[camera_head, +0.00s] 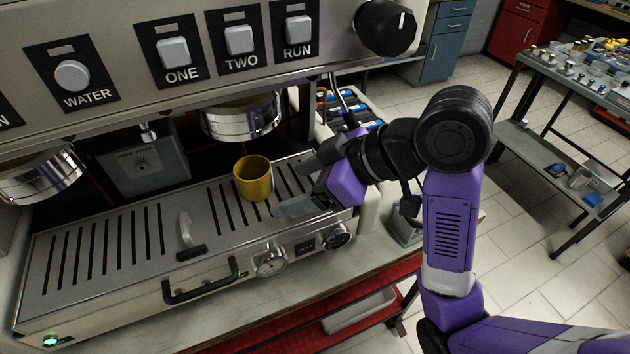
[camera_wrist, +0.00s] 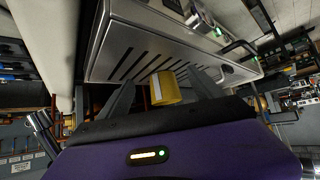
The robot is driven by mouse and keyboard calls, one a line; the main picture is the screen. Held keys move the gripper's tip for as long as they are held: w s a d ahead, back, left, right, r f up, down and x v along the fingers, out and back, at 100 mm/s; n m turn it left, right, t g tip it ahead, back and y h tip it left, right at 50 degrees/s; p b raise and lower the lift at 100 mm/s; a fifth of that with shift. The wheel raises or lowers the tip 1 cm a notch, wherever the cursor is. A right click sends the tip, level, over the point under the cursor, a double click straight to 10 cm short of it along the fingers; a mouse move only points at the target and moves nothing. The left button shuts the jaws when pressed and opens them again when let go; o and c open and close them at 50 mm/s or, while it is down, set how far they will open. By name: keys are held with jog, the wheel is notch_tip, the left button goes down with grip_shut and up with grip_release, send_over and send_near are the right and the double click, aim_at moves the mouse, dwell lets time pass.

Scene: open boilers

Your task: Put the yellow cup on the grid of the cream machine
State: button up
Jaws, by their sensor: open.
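The yellow cup (camera_head: 254,178) stands upright on the slotted metal grid (camera_head: 133,243) of the cream machine (camera_head: 130,60), on its right part, below a round metal brew head (camera_head: 243,117). My gripper (camera_head: 288,184) is open at the right end of the grid, its fingertips just right of the cup and apart from it. In the wrist view the cup (camera_wrist: 165,88) appears between the two spread fingers (camera_wrist: 163,95), with the grid (camera_wrist: 140,58) behind it. No finger is seen closed on the cup.
A lever (camera_head: 187,236) stands on the grid left of the cup. A black handle (camera_head: 201,283) and dials (camera_head: 271,261) are on the machine's front. A second brew head (camera_head: 42,176) hangs at left. A cluttered table (camera_head: 575,65) stands at far right; the floor between is clear.

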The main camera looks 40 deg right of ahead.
jog(key=p, duration=0.1)
jog(key=s+p, duration=0.1)
jog(key=p, duration=0.1)
jog(key=shift+d+r, duration=0.25)
jog(key=shift+r, duration=0.1)
jog(key=shift+s+d+f+p, duration=0.2)
jog(key=shift+s+p, duration=0.2)
jog(key=shift+p, duration=0.3)
jog(key=shift+s+d+f+p, duration=0.2)
jog(key=shift+s+f+p, duration=0.15)
